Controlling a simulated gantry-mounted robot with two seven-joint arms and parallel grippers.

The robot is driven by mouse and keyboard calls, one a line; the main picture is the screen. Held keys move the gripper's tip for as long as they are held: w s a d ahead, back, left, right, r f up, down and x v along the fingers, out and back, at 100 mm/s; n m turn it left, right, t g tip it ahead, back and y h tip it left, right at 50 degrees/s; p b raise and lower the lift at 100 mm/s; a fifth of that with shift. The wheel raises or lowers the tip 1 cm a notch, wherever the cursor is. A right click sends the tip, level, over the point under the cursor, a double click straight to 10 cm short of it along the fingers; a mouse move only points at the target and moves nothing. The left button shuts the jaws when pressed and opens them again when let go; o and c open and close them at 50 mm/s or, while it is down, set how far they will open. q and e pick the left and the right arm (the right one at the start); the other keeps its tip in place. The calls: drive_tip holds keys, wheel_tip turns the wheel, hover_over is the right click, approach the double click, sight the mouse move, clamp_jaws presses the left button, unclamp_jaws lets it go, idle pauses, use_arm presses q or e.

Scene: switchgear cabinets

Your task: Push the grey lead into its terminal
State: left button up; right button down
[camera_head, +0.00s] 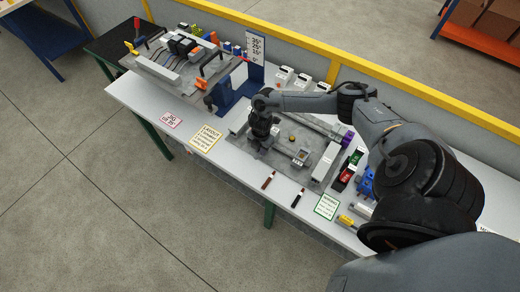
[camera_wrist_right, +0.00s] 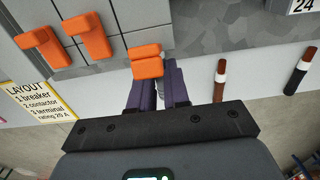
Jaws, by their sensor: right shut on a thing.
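My right gripper (camera_head: 262,135) is over the left end of the grey mounting plate in the head view. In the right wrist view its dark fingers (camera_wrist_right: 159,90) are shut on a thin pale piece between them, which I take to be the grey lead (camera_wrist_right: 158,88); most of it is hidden. An orange terminal lever (camera_wrist_right: 146,62) is right in front of the fingertips. Two more orange levers, one in the middle (camera_wrist_right: 86,36) and one at the left (camera_wrist_right: 43,47), stand in a row on grey terminal blocks. The lead's tip and the terminal opening are hidden. My left gripper is not in view.
A brown lead (camera_head: 268,180) and a black lead (camera_head: 298,197) lie on the table's front strip. A yellow-edged layout card (camera_head: 206,138) lies left of the plate. A finished-looking panel (camera_head: 180,60) stands at the back left beside a blue stand (camera_head: 232,92).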

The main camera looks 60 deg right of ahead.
drive_tip(key=c, duration=1)
unclamp_jaws()
drive_tip(key=shift+r, duration=0.1)
drive_tip(key=shift+r, duration=0.3)
drive_tip(key=shift+r+b, duration=0.3)
drive_tip(key=shift+r, duration=4.75)
drive_tip(key=shift+s+f, duration=0.1)
